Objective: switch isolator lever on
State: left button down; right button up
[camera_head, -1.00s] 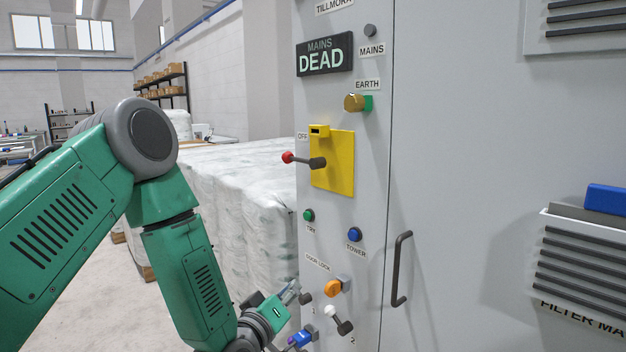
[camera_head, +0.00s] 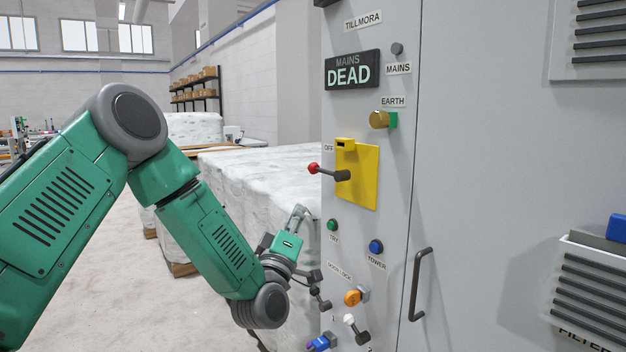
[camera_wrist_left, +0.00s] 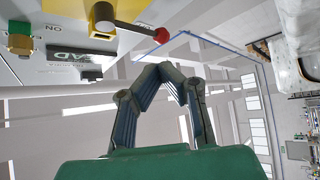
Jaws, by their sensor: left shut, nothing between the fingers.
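The isolator lever (camera_head: 328,172) has a dark shaft and a red ball knob. It sits on a yellow plate (camera_head: 358,185) on the grey cabinet and points left, just below the OFF label (camera_head: 328,148). The lever (camera_wrist_left: 132,27) also shows at the top of the left wrist view, with its red knob beyond the fingertips. My left gripper (camera_head: 299,210) is below and left of the knob, apart from it, beside the cabinet's left edge. Its fingers (camera_wrist_left: 160,70) meet at the tips with nothing between them. My right gripper is in neither view.
The display (camera_head: 352,70) reads MAINS DEAD. Below the plate are a green button (camera_head: 333,225), a blue button (camera_head: 376,246), an orange knob (camera_head: 353,298) and a white-tipped lever (camera_head: 350,322). A door handle (camera_head: 419,285) stands out at right. Wrapped white stacks (camera_head: 265,175) stand behind my arm.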

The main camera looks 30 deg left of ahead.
aim_at(314, 173)
pick_arm(q)
jog(key=x, duration=1)
jog(key=shift+a+p, duration=0.2)
jog(key=shift+p, duration=0.2)
jog(key=shift+w+r, duration=0.3)
jog(key=shift+w, duration=0.35)
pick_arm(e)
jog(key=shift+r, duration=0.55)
pick_arm(q)
jog(key=shift+a+f, duration=0.1)
jog(key=shift+a, duration=0.25)
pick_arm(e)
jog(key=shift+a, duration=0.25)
